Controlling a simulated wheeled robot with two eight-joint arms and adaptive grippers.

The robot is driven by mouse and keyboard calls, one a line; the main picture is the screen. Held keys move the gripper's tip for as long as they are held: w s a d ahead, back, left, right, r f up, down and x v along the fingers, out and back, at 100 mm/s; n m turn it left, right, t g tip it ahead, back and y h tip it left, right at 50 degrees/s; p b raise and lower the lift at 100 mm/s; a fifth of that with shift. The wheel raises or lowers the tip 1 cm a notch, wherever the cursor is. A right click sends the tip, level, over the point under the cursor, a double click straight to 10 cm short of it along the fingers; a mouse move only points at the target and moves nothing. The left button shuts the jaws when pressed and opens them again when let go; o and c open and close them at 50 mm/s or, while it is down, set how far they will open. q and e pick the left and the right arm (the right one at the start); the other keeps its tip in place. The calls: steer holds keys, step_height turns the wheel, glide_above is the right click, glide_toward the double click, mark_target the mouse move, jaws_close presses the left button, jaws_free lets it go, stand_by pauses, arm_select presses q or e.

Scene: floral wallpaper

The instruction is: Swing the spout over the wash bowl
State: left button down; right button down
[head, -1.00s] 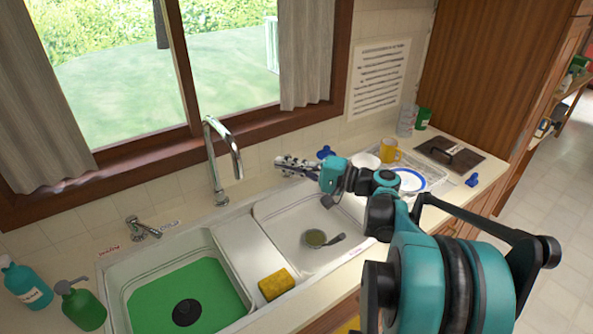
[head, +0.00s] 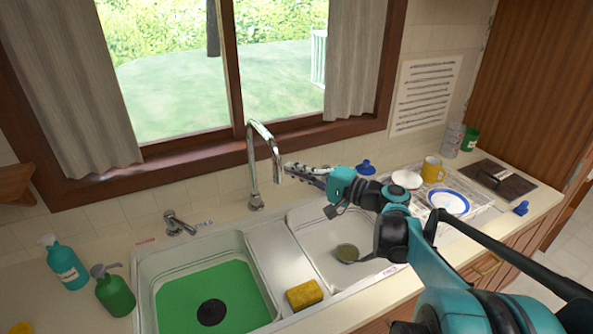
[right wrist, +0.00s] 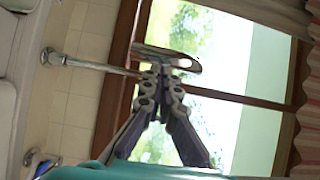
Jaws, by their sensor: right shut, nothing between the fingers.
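The chrome spout (head: 250,160) rises behind the double sink and hooks over, its end pointing right, on the side of the right bowl. The wash bowl (head: 250,245) on the left has a green bottom and a dark round drain. My right gripper (head: 290,170) is shut and empty, its tips just right of the spout's hanging end. In the right wrist view the closed fingertips (right wrist: 160,78) overlap the spout's end (right wrist: 168,60); I cannot tell if they touch. My left gripper is out of view.
A tap handle (head: 180,223) stands behind the wash bowl. A yellow sponge (head: 304,294) lies on the divider. The right bowl (head: 305,225) holds a small round strainer-like item (head: 347,253). A rack with dishes (head: 480,215) stands right.

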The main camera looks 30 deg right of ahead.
steer(key=w+a+m+t+h+p, duration=0.1)
steer(key=w+a+h, duration=0.1)
steer(key=a, duration=0.7)
steer(key=w+a+m+t+h+p, duration=0.1)
steer(key=w+a+h+p, duration=0.1)
steer(key=a, duration=0.8)
steer(key=shift+w+m, duration=0.35)
steer(key=shift+m, duration=0.05)
steer(key=shift+s+p, duration=0.1)
steer(key=shift+p, duration=0.2)
